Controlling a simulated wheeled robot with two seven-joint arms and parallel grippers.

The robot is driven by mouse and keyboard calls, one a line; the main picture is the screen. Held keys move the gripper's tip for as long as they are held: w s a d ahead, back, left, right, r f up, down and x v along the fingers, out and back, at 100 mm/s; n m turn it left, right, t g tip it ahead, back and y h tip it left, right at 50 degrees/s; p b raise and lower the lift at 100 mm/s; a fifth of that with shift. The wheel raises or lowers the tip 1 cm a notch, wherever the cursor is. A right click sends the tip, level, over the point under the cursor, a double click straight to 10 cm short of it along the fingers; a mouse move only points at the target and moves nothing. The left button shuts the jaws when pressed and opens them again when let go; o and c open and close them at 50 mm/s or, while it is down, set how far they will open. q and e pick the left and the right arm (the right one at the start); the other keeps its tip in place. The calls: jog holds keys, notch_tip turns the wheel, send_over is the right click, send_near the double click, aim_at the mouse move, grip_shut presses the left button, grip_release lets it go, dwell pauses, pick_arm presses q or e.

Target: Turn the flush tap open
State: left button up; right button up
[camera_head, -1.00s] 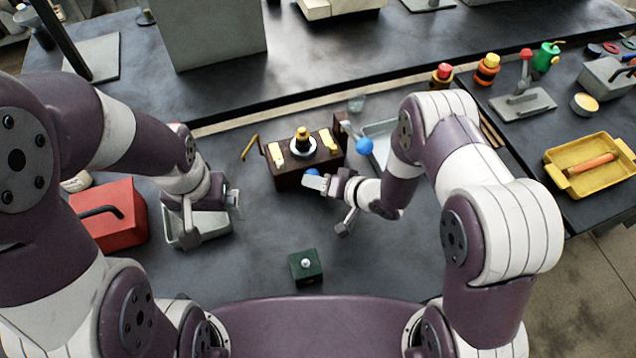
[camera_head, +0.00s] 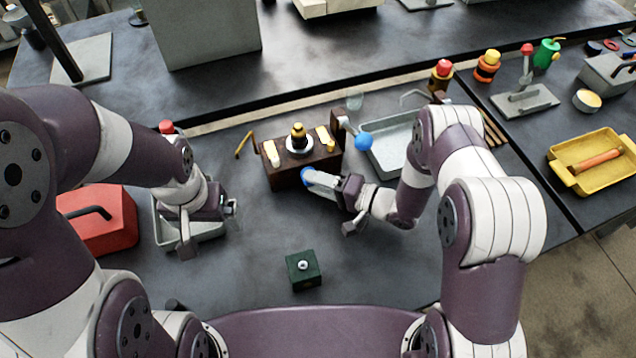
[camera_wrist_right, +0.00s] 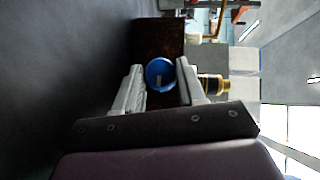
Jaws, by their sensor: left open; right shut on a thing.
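A dark brown block (camera_head: 286,174) stands mid-table, with a black and yellow fitting (camera_head: 298,138) on top. A blue ball knob (camera_head: 305,174) is at its front; a second blue knob (camera_head: 363,141) is on a lever at its right end. I cannot tell by label which is the flush tap. My right gripper (camera_head: 314,178) is shut on the front blue knob. The right wrist view shows this knob (camera_wrist_right: 160,74) between the two fingers, with the brown block behind. My left gripper (camera_head: 231,208) is open and empty, left of the block above a grey tray (camera_head: 160,232).
A green block (camera_head: 303,270) sits at the front. A red container (camera_head: 98,220) is at left. A grey tray (camera_head: 385,160) lies right of the block. A yellow tray (camera_head: 570,178) is on the right table. The table front is mostly clear.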

dwell(0.4)
jog(key=o, duration=1.1)
jog(key=shift+c, duration=0.2)
jog(key=b+v, duration=0.1)
jog(key=v, duration=1.1)
jog(key=shift+s+d+b, duration=0.15)
jog(key=shift+d+b, duration=0.15)
jog(key=shift+b, duration=0.05)
